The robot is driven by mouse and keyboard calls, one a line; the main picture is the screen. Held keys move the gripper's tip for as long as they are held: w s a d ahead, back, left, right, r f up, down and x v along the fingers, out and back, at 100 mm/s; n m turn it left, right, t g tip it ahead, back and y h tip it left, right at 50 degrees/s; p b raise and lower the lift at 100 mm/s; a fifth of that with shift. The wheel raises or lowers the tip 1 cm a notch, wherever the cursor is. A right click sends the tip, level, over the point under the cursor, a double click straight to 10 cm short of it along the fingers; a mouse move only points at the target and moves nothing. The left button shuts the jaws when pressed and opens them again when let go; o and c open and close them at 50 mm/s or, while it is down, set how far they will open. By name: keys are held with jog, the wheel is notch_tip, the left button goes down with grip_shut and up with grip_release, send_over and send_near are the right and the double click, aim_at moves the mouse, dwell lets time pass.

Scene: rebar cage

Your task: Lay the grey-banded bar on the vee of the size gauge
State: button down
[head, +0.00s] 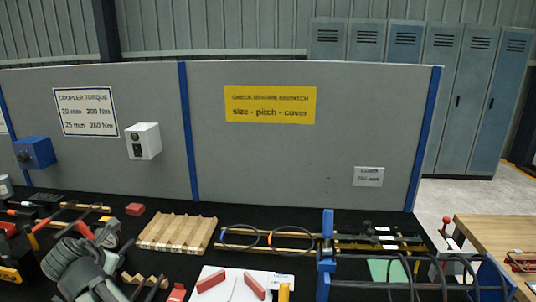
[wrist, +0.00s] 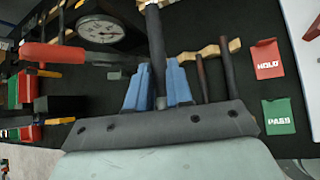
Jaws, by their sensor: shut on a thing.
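My gripper (wrist: 153,84) has its two blue fingers shut on a dark ribbed bar (wrist: 156,45) in the wrist view. The bar runs away from the fingers to the top edge of the picture, where a paler grey part shows. A round white dial (wrist: 100,30), which looks like part of the size gauge, lies left of the bar, apart from it in the picture. I cannot make out the gauge's vee. In the head view my grey arm is at the lower left and hides the fingertips and the held bar.
A notched wooden rest (wrist: 212,51) carries two dark bars (wrist: 229,68) right of my gripper. A red-handled tool (wrist: 62,56) lies left. Red HOLD (wrist: 267,59) and green PASS (wrist: 279,116) cards lie right. A slatted wooden rack (head: 176,232) stands mid-bench before a grey panel (head: 300,150).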

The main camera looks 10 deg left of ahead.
jog(key=w+d+r+m+h, duration=0.1)
jog(key=w+d+r, duration=0.4)
jog(key=w+d, duration=0.7)
jog(key=w+d+r+m, duration=0.1)
jog(key=w+d+r, duration=0.4)
jog(key=w+d, duration=0.65)
jog(key=w+d+r+h, duration=0.1)
jog(key=w+d+r, duration=0.55)
jog(key=d, duration=0.85)
jog(key=w+d+r+m, duration=0.1)
jog(key=w+d, duration=0.1)
jog(key=d, duration=0.8)
jog(key=w+d+m, duration=0.1)
jog(key=w+d, duration=0.2)
jog(key=d, duration=0.7)
jog(key=s+d+f, duration=0.1)
jog(key=d+f, duration=0.1)
jog(key=f, duration=0.4)
jog(key=s+d+f+n, duration=0.1)
jog(key=d+f, duration=0.1)
jog(key=f, duration=0.5)
jog(key=shift+s+d, duration=0.2)
jog(key=shift+s, duration=0.1)
jog(key=shift+r+h, duration=0.1)
jog(key=shift+h, duration=0.2)
